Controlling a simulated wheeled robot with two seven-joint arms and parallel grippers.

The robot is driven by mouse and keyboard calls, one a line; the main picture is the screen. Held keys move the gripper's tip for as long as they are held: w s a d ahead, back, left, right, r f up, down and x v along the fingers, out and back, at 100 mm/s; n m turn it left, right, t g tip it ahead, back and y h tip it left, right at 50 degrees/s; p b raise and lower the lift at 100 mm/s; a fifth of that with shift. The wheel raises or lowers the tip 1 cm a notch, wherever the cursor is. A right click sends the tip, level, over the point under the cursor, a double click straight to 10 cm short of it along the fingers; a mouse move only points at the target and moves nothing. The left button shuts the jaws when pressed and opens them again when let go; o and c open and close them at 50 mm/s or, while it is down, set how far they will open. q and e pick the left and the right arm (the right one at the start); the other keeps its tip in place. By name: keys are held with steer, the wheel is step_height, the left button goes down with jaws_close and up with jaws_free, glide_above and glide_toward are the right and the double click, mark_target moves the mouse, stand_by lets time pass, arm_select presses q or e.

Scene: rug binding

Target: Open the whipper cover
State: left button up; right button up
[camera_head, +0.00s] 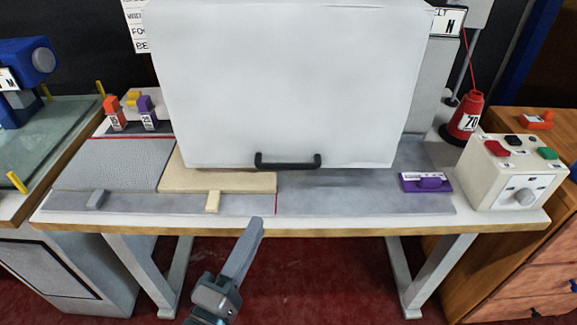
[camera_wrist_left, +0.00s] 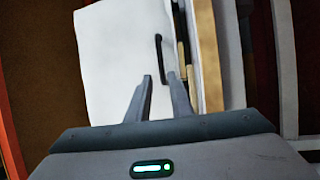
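The whipper cover (camera_head: 290,80) is a large white box-like panel standing over the workbench in the head view. A black bar handle (camera_head: 288,160) sits at its lower front edge. The cover hangs down in front and looks closed; what is behind it is hidden. My left gripper (camera_head: 257,222) is in front of the bench edge, below and a little left of the handle, apart from it. In the left wrist view, the cover (camera_wrist_left: 115,50) and handle (camera_wrist_left: 160,58) lie beyond my left fingers (camera_wrist_left: 160,78), which are apart with nothing between them. My right gripper is not in view.
The bench (camera_head: 330,221) carries a beige strip (camera_head: 225,182), a purple block (camera_head: 427,183) and, at right, a control box (camera_head: 510,180) with coloured buttons and a knob. The floor in front is clear.

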mark_target(289, 164)
arm_select(q)
steer(key=shift+w, duration=0.15)
steer(key=p+x, duration=0.1)
steer(key=x, duration=1.6)
steer(key=shift+d, duration=0.1)
jaws_close()
